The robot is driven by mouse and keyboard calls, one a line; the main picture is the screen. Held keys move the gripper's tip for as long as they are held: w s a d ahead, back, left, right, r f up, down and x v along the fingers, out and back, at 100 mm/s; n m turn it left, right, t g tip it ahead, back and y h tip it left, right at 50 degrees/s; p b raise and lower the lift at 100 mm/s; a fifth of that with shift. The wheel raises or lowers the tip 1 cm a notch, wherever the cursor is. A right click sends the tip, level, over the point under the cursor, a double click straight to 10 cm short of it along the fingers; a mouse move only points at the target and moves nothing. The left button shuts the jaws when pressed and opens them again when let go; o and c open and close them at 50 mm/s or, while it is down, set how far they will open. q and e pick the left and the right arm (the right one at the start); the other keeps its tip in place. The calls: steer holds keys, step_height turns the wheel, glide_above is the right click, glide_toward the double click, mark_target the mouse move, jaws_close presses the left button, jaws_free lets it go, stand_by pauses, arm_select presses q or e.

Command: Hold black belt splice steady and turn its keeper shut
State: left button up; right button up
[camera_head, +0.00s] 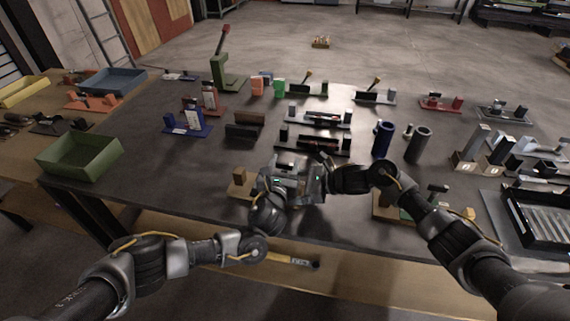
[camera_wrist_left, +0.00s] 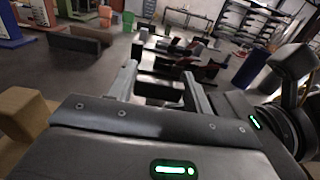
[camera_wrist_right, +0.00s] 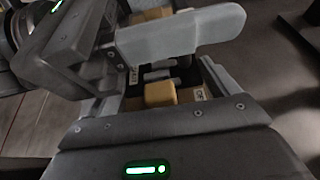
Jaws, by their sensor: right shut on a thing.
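A black belt splice (camera_head: 312,143) lies on the table just beyond my grippers, with grey and dark blocks on its base. My left gripper (camera_head: 291,158) is in front of it; in the left wrist view its two fingers (camera_wrist_left: 163,84) stand apart on either side of a dark block. I cannot tell whether they touch it. My right gripper comes in from the right, close beside the left one, its tips mostly hidden in the head view. The keeper cannot be made out.
A wooden block on a base (camera_head: 240,178) stands left of my grippers. Another splice (camera_head: 320,118) lies behind. A blue cylinder (camera_head: 383,139) and a dark grey cylinder (camera_head: 418,146) stand to the right. A green tray (camera_head: 80,160) sits at the left, with clear table between.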

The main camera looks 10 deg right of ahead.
arm_select(q)
steer(key=c, duration=0.5)
steer(key=shift+o, duration=0.2)
steer(key=shift+m+h, duration=0.3)
steer(key=shift+h, duration=0.2)
steer(key=m+g+h, duration=0.3)
steer(key=h, duration=0.1)
steer(key=shift+m+h, duration=0.3)
steer(key=shift+m+g+h, duration=2.2)
steer(key=shift+g, duration=0.9)
steer(key=o, duration=1)
